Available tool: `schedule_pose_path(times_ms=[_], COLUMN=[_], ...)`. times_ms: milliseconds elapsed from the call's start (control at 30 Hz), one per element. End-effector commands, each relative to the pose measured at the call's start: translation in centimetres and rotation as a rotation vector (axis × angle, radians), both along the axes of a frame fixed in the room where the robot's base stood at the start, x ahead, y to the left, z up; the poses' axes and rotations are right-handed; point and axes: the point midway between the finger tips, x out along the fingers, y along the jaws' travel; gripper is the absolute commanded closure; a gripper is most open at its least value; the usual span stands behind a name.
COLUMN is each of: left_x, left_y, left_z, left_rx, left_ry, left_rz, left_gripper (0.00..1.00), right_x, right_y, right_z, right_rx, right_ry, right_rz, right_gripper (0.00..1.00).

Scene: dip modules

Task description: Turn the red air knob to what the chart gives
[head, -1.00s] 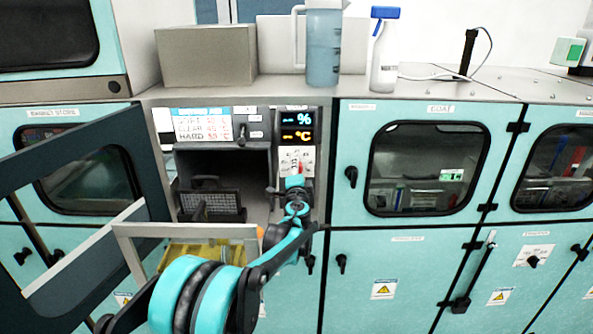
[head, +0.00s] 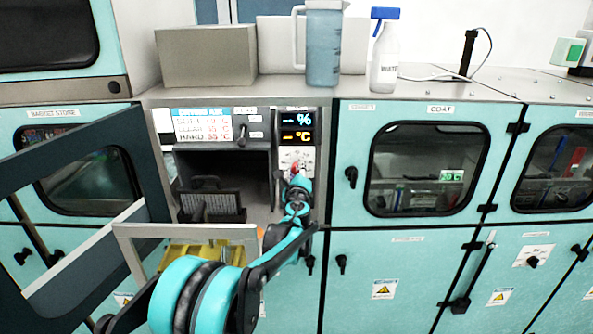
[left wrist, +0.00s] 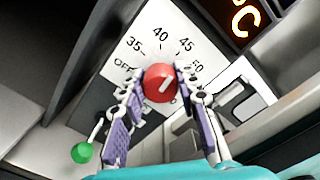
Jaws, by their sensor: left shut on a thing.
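The red air knob (left wrist: 160,83) sits on a white dial marked OFF, 35, 40, 45, 50 and further; its white pointer line slants up and right in the left wrist view, roughly toward 45 to 50. My left gripper (left wrist: 161,84) has its two fingers closed on the knob's sides. The chart (head: 203,125) is on the panel at upper left, with rows in black and red; the small figures are hard to read. The display (head: 296,127) shows dashes beside % and °C. My right gripper is not in view.
A green-tipped lever (left wrist: 83,152) is beside the dial. An open dark chamber (head: 215,185) lies left of the knob, with a basket inside. An open dark door frame (head: 75,190) stands at left. A jug (head: 323,50) and spray bottle (head: 384,60) stand on top.

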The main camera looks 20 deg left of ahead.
Motion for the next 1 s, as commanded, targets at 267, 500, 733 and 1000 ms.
schedule_pose_path(times_ms=[267,500,733,1000], left_x=[-0.02,-0.03,-0.04,-0.03], left_y=[-0.11,-0.11,-0.12,-0.09], left_z=[-0.10,-0.12,-0.13,-0.10], left_rx=[0.099,0.125,0.126,0.126], left_ry=[0.028,0.036,0.037,0.036], left_rz=[-0.001,-0.002,-0.002,-0.001], left_gripper=[0.98,0.98,0.98,0.48], right_x=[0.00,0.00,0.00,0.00], right_y=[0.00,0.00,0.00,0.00], right_z=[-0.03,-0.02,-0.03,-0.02], right_rx=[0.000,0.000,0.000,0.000], right_ry=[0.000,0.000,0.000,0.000], right_rz=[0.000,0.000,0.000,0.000], right_gripper=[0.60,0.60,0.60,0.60])
